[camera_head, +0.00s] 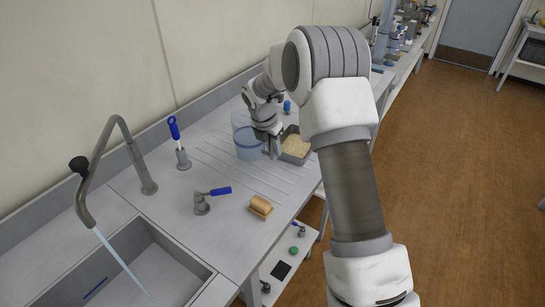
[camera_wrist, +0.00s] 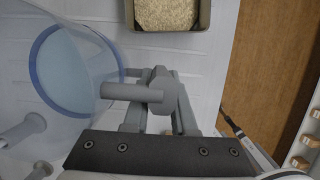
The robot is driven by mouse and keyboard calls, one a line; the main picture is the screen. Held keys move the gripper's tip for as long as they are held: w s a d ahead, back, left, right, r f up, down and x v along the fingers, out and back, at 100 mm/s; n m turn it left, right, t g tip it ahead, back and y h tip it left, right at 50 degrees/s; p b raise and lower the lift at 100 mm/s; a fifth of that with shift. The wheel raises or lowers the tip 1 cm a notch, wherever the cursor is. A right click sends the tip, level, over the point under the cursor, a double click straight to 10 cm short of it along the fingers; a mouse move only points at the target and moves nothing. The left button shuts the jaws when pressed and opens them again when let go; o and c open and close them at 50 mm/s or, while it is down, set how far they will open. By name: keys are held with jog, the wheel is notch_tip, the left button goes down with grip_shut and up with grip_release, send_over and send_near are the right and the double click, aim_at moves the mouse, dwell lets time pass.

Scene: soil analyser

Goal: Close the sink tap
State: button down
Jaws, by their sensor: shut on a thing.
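The grey curved sink tap (camera_head: 118,150) rises at the left, and a pale stream of water (camera_head: 118,255) falls from its spout into the sink (camera_head: 165,255). A short grey fitting with a blue lever (camera_head: 220,191) stands on the counter to the right of the sink. My gripper (camera_head: 270,143) is farther back, away from tap and lever, beside a clear container with bluish water (camera_head: 248,145). In the wrist view, my gripper (camera_wrist: 158,100) is shut on a grey peg-like handle (camera_wrist: 125,91) at the side of the clear container (camera_wrist: 75,70). The exact contact is partly hidden.
A tray of grainy pale soil (camera_head: 296,146) is right of my gripper; it also shows in the wrist view (camera_wrist: 172,28). A blue-handled brush (camera_head: 175,135) stands in a holder, and a tan sponge-like block (camera_head: 261,206) lies near the counter's front edge. A lower shelf holds small items.

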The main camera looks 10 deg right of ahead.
aim_at(273, 157)
jog(key=shift+w+a+f, duration=0.1)
jog(key=shift+w+f, duration=0.05)
jog(key=shift+f, duration=1.85)
jog(key=shift+f, duration=0.1)
jog(key=c, duration=0.7)
grip_release()
